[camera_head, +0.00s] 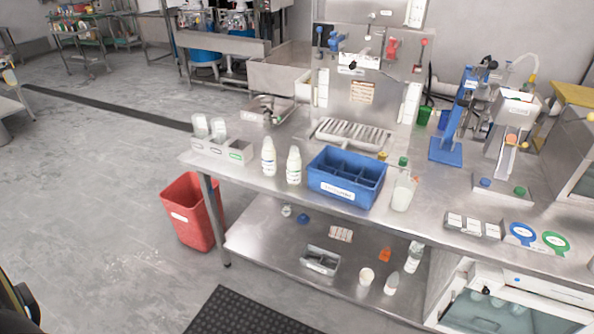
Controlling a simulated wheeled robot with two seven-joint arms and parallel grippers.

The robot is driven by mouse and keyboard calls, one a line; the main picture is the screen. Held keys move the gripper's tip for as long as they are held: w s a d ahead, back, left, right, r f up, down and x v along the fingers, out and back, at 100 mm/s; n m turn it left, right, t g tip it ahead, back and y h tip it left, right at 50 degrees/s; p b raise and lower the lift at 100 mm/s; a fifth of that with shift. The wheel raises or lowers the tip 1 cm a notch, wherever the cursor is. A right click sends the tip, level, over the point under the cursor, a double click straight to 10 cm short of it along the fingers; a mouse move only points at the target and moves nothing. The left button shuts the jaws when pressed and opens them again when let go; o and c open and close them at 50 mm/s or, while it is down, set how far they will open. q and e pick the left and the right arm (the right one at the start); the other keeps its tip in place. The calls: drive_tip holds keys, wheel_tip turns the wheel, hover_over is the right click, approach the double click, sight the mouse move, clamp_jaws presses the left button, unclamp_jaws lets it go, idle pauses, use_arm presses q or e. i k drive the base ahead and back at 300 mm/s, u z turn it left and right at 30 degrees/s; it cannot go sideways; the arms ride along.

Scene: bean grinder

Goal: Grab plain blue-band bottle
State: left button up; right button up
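Two white bottles stand side by side on the steel table, left of the blue divided bin (346,198): a left one (268,158) and a right one (293,167). Both are upright with white caps. Their markings are too small to read, and I cannot tell which has a plain blue band. A translucent white container (403,193) stands right of the bin, with something green at its top. Smaller white bottles, one at the right (413,258) and one in front (391,284), are on the lower shelf. Neither of my grippers is in view.
Blue-based equipment (446,152) stands at the right.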

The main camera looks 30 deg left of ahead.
sight(269, 153)
drive_tip(key=z, duration=2)
drive_tip(key=k, duration=1.55)
drive_tip(key=u, duration=2.15)
